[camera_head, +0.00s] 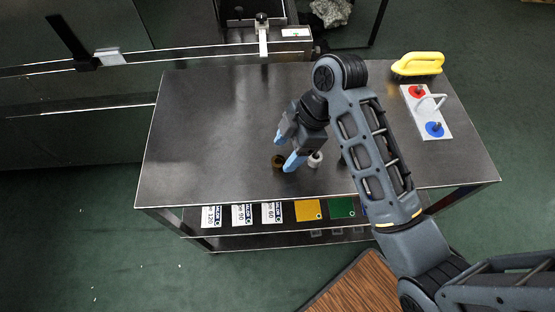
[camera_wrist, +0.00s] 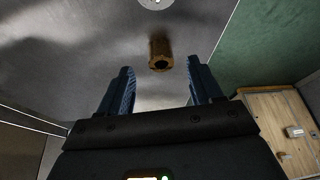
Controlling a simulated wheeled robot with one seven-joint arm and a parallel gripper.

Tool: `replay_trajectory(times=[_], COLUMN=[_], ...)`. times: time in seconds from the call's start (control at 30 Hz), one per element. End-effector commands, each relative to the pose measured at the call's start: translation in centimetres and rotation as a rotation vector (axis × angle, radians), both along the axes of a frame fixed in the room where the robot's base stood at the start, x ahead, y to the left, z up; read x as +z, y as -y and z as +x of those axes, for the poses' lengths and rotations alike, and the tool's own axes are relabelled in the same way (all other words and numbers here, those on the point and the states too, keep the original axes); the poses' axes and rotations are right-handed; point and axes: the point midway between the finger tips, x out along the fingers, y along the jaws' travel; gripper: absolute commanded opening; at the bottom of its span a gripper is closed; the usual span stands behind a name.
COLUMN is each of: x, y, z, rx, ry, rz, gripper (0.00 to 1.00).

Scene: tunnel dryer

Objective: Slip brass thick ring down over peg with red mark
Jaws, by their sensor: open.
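The brass ring (camera_head: 278,161) stands on the metal table, close to my gripper's fingertips. In the wrist view the brass ring (camera_wrist: 160,54) looks like a thick tube with a dark hole, lying beyond the gap between my fingers. My gripper (camera_head: 286,149) is open and empty; its two blue fingers also show in the wrist view (camera_wrist: 160,84). The peg with the red mark (camera_head: 417,91) stands on a white board (camera_head: 426,108) at the table's right. A peg with a blue mark (camera_head: 435,129) stands on the same board.
A white ring (camera_head: 315,160) stands right of the brass one. A yellow-handled tool (camera_head: 418,64) lies behind the board. The table's left half (camera_head: 200,130) is clear. Cards and coloured plates lie on a lower shelf.

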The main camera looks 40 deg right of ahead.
Motion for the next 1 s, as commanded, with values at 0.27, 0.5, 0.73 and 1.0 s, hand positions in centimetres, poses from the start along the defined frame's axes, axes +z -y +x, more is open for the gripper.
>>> replay_trajectory(times=[0.27,0.5,0.73,1.0], x=[-2.9,-3.1,-3.1,-3.1], y=[-1.5,-1.5,-1.5,-1.5], z=[0.5,0.6,0.5,0.5], rx=[0.001,0.001,0.000,0.000], ry=[-0.002,0.000,0.000,0.000], rz=[0.001,0.000,0.000,0.000], gripper=[0.65,0.65,0.45,0.19])
